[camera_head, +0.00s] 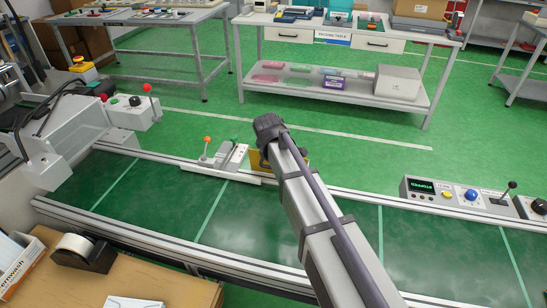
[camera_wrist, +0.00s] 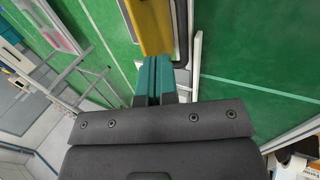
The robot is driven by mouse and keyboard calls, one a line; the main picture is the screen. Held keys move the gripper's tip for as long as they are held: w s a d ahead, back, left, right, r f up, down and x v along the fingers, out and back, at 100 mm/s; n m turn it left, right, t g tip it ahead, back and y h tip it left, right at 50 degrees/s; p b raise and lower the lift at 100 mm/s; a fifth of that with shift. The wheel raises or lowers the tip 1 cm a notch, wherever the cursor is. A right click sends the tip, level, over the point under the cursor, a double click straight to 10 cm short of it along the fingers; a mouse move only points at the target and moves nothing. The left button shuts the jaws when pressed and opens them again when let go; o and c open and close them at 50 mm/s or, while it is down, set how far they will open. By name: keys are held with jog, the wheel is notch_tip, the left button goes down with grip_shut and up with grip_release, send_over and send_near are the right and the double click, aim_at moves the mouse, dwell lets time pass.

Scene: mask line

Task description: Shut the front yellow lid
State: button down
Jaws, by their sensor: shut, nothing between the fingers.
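The yellow lid (camera_head: 256,161) shows in the head view only as edges on either side of my arm, at the far rail of the green line; my arm hides its middle. In the wrist view the yellow lid (camera_wrist: 152,24) is a long panel at the top centre, straight ahead of the fingertips. My gripper (camera_wrist: 152,60) has its teal fingers together, with nothing between them. The fingertips are at or very close to the lid's near end; I cannot tell whether they touch. The lid's hinge and angle are not clear. My fingers are hidden in the head view.
A grey fixture with an orange knob (camera_head: 207,140) stands just left of the lid. A control box (camera_head: 460,195) with a display and lever is on the rail at right. The green belt (camera_head: 255,220) is bare. A packing table (camera_head: 345,35) stands behind.

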jog(key=b+x, duration=0.3)
jog(key=x, duration=0.2)
jog(key=shift+f, duration=0.25)
jog(key=shift+w, duration=0.2)
